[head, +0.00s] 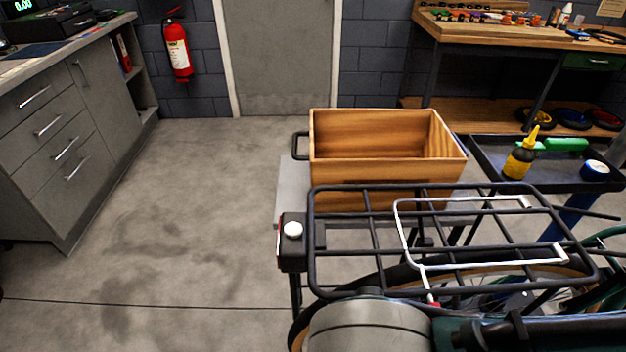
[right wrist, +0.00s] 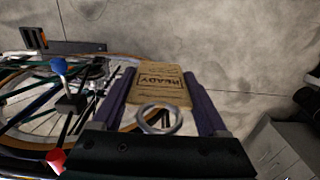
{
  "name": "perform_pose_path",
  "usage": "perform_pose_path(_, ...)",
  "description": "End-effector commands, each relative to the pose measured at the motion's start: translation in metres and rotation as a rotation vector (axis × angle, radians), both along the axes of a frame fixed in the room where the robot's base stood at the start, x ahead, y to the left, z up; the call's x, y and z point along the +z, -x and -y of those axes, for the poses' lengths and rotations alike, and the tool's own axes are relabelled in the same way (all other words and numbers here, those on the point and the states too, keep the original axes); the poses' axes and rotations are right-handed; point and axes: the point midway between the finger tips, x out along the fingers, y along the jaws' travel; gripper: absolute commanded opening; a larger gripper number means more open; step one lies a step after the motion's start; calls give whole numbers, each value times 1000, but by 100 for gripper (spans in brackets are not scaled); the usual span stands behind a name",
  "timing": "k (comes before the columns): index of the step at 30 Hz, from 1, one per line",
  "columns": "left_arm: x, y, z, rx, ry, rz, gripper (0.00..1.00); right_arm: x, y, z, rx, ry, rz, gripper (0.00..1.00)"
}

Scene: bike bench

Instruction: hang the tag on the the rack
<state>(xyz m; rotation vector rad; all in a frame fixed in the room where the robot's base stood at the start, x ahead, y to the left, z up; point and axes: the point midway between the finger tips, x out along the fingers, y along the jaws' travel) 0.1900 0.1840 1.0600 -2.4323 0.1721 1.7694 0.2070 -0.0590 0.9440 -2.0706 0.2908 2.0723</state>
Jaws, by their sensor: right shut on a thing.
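The gripper is shut on the tag, and the ring is on the side toward the palm. In the head view the black tubular rack (head: 372,232) is over the bike's wheel, with a silver spring clip frame (head: 410,240) on top. The tag and right fingers do not show in the head view. My left gripper is not in view.
A wooden crate (head: 380,175) stands just behind the rack. A dark tray (head: 485,158) at right holds a yellow-capped bottle (head: 520,157). Grey drawers (head: 50,135) are at left and a workbench (head: 470,32) at back right. The floor at left is clear.

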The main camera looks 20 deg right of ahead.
Motion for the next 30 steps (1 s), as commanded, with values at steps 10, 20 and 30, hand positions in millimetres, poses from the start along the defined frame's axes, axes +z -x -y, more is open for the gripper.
perform_pose_path(10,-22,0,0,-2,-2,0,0,-5,-24,7,0,1,3,25)
perform_pose_path(20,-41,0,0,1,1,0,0,-7,-44,13,1,1,3,25)
perform_pose_path(30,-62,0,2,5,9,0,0,-9,-66,19,1,1,3,25)
